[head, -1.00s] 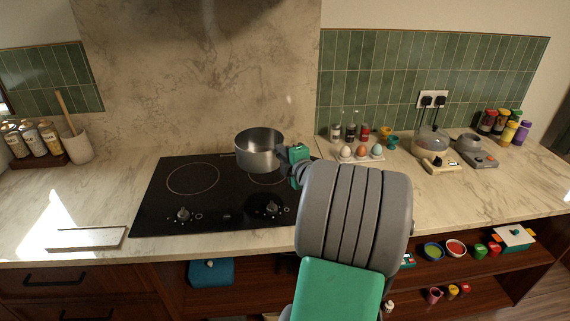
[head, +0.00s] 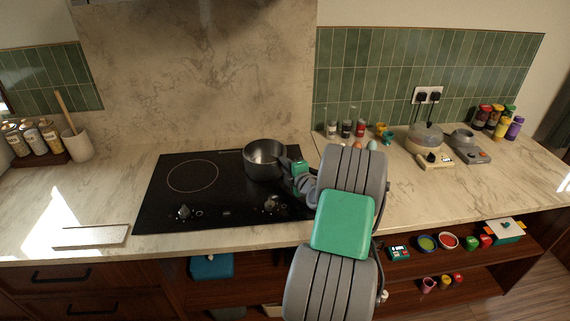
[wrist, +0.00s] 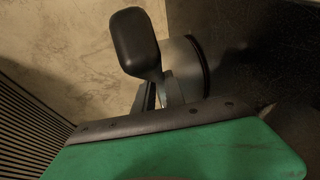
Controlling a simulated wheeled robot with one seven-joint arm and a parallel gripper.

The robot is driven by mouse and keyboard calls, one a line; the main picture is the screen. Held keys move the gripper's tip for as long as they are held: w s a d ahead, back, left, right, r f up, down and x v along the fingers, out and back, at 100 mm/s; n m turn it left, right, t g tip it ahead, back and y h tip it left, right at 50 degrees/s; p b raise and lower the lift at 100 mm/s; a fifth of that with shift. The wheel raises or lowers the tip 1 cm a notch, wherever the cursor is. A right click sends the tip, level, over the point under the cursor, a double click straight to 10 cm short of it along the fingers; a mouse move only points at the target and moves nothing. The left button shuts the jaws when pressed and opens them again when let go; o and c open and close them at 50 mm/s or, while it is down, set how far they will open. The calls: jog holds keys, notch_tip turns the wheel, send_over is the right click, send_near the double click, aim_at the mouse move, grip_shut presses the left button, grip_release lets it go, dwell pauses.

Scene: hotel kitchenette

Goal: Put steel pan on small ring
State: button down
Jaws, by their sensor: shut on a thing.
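The steel pan (head: 260,162) is upright over the right back part of the black hob (head: 222,214). It also shows in the wrist view (wrist: 184,62), with its black handle (wrist: 135,42) toward the camera. My gripper (head: 299,170) is at the right of the pan, shut on its handle. A larger ring (head: 193,176) is bare on the left of the hob. The smaller right ring is hidden behind the pan and my arm. I cannot tell whether the pan's base touches the glass or hangs just above it.
Two knobs (head: 184,211) sit at the hob's front. Right of the hob stand small jars (head: 346,129), eggs in a holder (head: 358,146) partly behind my arm, and small appliances (head: 430,158). A utensil crock (head: 77,145) stands at left. The hob's left side is free.

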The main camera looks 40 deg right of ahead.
jog(key=c, duration=1.4)
grip_release()
jog(key=shift+f, duration=0.15)
